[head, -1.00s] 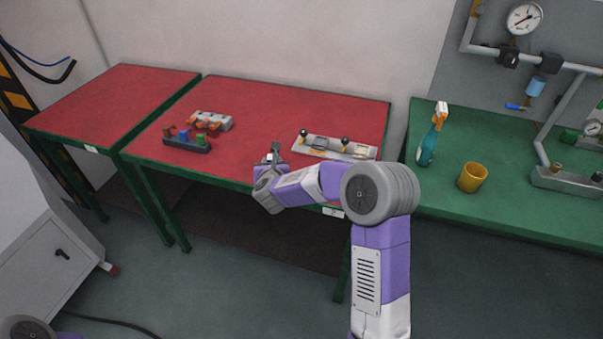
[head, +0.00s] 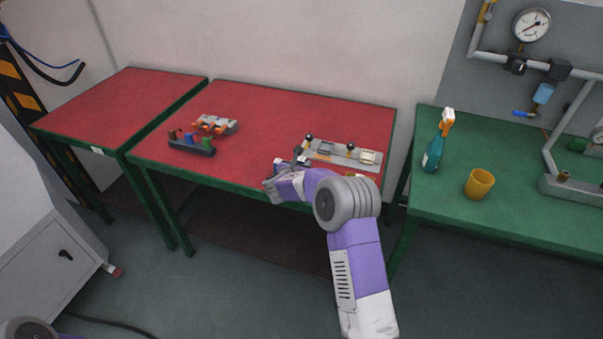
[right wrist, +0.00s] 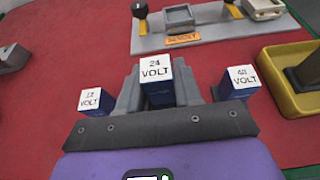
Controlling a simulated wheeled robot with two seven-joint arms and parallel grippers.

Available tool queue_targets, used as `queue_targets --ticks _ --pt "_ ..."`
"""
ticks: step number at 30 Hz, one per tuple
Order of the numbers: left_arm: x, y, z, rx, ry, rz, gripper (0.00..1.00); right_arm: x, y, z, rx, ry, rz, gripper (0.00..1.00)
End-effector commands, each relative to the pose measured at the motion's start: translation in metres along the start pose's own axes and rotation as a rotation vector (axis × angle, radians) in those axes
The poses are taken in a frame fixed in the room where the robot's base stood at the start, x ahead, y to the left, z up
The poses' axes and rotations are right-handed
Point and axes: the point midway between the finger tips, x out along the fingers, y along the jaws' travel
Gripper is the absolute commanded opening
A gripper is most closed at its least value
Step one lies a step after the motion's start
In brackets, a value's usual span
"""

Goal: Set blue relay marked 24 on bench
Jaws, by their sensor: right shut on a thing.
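The blue relay marked 24 (right wrist: 157,75) has a white top reading "24 VOLT" and stands between the grey fingers of my right gripper (right wrist: 157,92). The gripper is shut on it. The relay's lower part is hidden, so I cannot tell whether it touches the bench. In the head view my right gripper (head: 298,163) is over the front part of the red-topped bench (head: 255,125). A blue relay with a white top marked 12 (right wrist: 90,101) is left of the gripper. Another marked 48 (right wrist: 238,83) is right of it. My left gripper is out of view.
A grey panel with black-knobbed levers (head: 327,155) lies just behind the gripper. A yellow tray (right wrist: 275,82) is at right in the wrist view. A dark rack with coloured pieces (head: 203,150) and a grey block with orange parts (head: 214,125) stand left. The bench's middle is clear.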

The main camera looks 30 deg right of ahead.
Motion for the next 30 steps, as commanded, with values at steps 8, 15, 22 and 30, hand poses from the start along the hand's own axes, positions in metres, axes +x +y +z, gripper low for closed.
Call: queue_targets --ticks 8,15,22,30 --pt "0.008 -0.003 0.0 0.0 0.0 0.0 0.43 0.011 0.0 -0.027 0.0 0.0 0.0 0.02" --pt "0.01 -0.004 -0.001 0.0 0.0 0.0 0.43 0.012 0.0 -0.029 0.0 0.0 0.0 0.02" --pt "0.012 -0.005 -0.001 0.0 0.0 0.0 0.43 0.012 0.0 -0.03 0.0 0.001 0.0 0.51" --pt "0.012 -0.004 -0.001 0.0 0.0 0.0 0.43 0.012 0.0 -0.03 0.0 0.001 0.0 0.59"
